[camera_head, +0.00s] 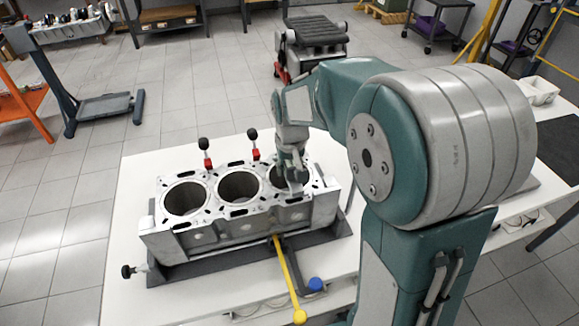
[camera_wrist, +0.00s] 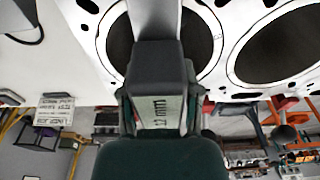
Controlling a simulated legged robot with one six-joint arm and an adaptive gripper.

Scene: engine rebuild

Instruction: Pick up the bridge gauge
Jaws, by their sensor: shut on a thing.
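My gripper (camera_head: 292,172) is over the right-hand bore of the engine block (camera_head: 240,205) in the head view. In the wrist view my gripper (camera_wrist: 160,100) is shut on a dark grey block with a light face marked "12 mm", which I take to be the bridge gauge (camera_wrist: 160,68). The gauge covers part of a bore there. In the head view my gripper and arm hide most of it. I cannot tell whether the gauge touches the block's top face.
The block sits in a dark cradle on a white table (camera_head: 128,225). Two black-knobbed clamps (camera_head: 204,150) stand behind it. A yellow-handled lever (camera_head: 288,275) and a blue knob (camera_head: 316,284) are in front. Table room is clear left of the block.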

